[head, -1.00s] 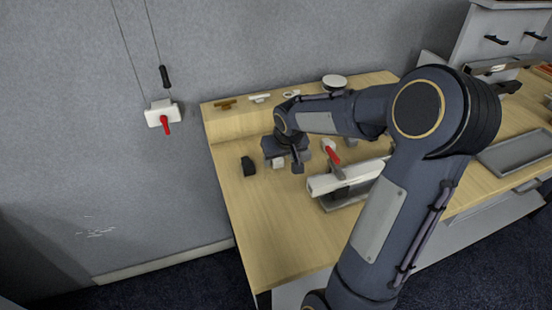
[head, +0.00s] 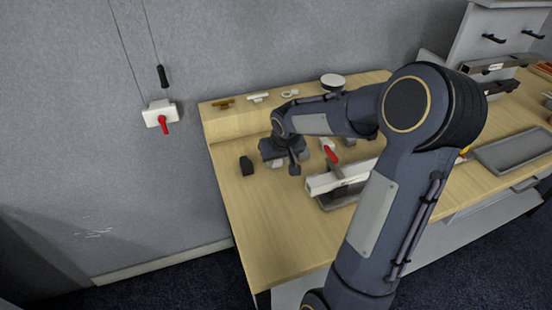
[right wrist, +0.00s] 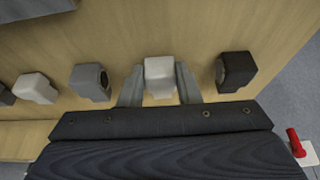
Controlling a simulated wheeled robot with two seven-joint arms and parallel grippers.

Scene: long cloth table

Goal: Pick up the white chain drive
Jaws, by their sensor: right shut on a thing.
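The white chain drive appears as a small white block (right wrist: 159,75) in the right wrist view. It sits between the two grey fingers of my right gripper (right wrist: 159,90), which is shut on it over the wooden table top. In the head view my right gripper (head: 284,165) is low over the left part of the table, and its body hides most of the block. I cannot tell whether the block still touches the table. My left gripper is not in view.
A dark block (right wrist: 236,71) stands right of the gripper and a grey block (right wrist: 90,82) left of it. Another white block (right wrist: 36,88) is farther left. A white bar on a grey stand (head: 325,183) lies right in the head view. The front left table top is bare.

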